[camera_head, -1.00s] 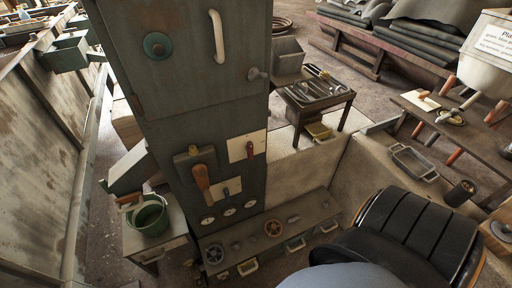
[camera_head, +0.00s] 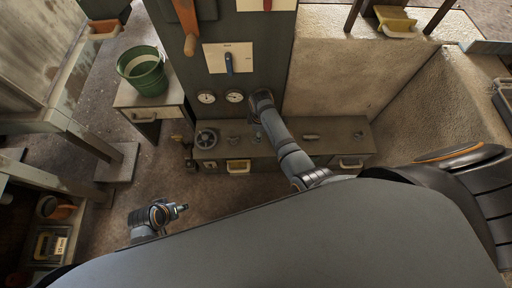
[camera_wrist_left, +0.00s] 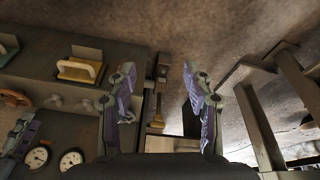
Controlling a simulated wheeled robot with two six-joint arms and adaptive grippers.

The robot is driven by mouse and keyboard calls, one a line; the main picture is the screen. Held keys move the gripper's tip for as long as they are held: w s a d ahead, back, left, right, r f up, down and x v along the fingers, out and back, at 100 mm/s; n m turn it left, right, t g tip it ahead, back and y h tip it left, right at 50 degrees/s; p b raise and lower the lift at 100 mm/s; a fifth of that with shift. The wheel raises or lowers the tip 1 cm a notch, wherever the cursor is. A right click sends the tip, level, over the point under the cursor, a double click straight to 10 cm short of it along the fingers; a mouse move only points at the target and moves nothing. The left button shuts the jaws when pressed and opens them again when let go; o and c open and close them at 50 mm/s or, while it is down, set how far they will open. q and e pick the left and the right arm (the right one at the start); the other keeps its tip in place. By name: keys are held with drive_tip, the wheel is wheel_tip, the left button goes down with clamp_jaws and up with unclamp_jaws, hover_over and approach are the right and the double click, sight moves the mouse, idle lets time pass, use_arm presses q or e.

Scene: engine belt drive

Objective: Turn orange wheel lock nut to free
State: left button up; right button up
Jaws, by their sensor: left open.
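The orange wheel (camera_wrist_left: 15,98) shows at the left edge of the left wrist view, on the bench top. In the head view it is hidden, apparently behind my right arm. Its lock nut cannot be made out. My left gripper (camera_wrist_left: 160,78) is open and empty, with the bench's end and floor beyond its fingers. In the head view my left arm's end (camera_head: 158,215) is low over the floor, left of and apart from the bench. My right arm reaches over the bench in front of the panel; its fingers are not clear.
The bench (camera_head: 212,154) also carries a grey wheel (camera_head: 206,139), small knobs and a lever (camera_head: 310,137). Gauges (camera_head: 206,97) sit on the panel above. A green bucket (camera_head: 143,72) stands on a side table at left.

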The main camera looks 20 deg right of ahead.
wheel_tip(320, 180, up, 2)
drive_tip(key=w+a+n+b, duration=0.1)
drive_tip(key=w+n+b, duration=0.1)
drive_tip(key=w, duration=0.1)
drive_tip(key=b, duration=0.3)
hover_over(255, 139)
wheel_tip(255, 139, down, 6)
drive_tip(key=shift+r, duration=0.25)
wheel_tip(255, 139, down, 2)
drive_tip(key=shift+f+b, duration=0.15)
drive_tip(key=shift+b, duration=0.4)
wheel_tip(255, 139, down, 2)
drive_tip(key=shift+b, duration=0.55)
use_arm(q)
drive_tip(key=w+r+t, duration=1.1)
drive_tip(key=w+r, duration=0.3)
drive_tip(key=w, duration=0.1)
drive_tip(key=shift+w+d, duration=0.3)
drive_tip(key=shift+d, duration=0.15)
use_arm(e)
clamp_jaws()
